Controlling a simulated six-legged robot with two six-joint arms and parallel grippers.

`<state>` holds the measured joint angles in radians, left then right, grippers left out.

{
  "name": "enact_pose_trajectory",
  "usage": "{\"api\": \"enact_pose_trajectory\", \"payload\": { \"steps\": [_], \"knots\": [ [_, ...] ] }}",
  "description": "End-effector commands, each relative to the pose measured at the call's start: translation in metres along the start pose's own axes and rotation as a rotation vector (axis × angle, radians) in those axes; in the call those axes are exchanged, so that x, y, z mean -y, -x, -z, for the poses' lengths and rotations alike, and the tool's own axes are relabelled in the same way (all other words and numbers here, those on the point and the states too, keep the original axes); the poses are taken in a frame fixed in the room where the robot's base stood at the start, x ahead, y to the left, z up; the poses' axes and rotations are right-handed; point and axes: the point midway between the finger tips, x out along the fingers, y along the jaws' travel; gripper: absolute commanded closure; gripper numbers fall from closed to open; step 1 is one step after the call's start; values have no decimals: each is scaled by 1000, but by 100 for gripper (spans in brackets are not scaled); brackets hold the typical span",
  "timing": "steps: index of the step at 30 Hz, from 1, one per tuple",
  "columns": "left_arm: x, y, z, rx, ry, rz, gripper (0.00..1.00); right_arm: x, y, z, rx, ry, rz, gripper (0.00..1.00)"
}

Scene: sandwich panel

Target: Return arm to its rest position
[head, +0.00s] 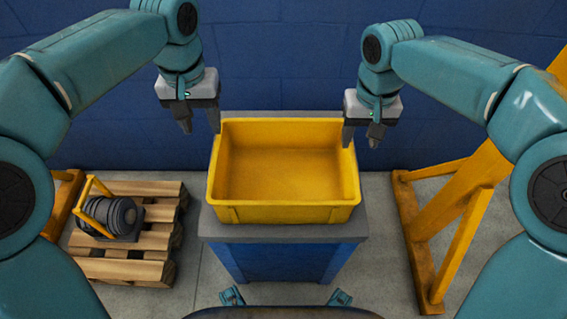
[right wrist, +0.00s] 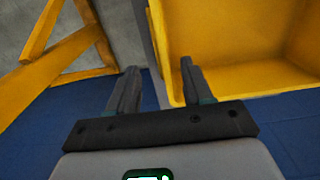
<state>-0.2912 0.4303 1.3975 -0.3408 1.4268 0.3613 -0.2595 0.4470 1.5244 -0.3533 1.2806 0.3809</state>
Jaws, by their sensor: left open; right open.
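My left gripper (head: 201,122) is open and empty, pointing down at the left back corner of the yellow crate. My right gripper (head: 361,136) is open and empty, beside the crate's right wall near its back. The yellow crate (head: 283,214) stands upright on a stand with a grey top and looks empty. The crate's wall shows close to the right finger in the right wrist view (right wrist: 245,88). I cannot tell whether either gripper touches the crate.
The crate's stand (head: 275,262) is blue. A wooden pallet (head: 125,270) at left bears a dark ribbed object with a yellow handle (head: 120,217). A yellow frame (head: 468,212) stands at right. A blue wall (head: 290,60) closes the back.

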Motion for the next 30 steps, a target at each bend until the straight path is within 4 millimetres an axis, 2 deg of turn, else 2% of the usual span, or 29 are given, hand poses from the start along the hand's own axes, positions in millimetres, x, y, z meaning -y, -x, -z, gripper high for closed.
{"api": "enact_pose_trajectory", "payload": {
  "steps": [3, 7, 23, 26, 30],
  "knots": [
    [0, 0, 0, 0, 0, 0, 52, 0, 17, 0, -2, 1, 0, 50],
    [0, 0, 0, 0, 0, 0, 52, 0, 25, 0, 0, 1, 0, 50],
    [0, 0, 0, 0, 0, 0, 52, 0, 27, 0, 1, 1, 0, 50],
    [0, 11, 0, 0, 0, 0, 52, 0, 37, 0, 0, 1, 0, 50],
    [0, 41, 0, 0, 0, 0, 52, 0, 68, 0, 0, 1, 0, 50]
  ]
}}
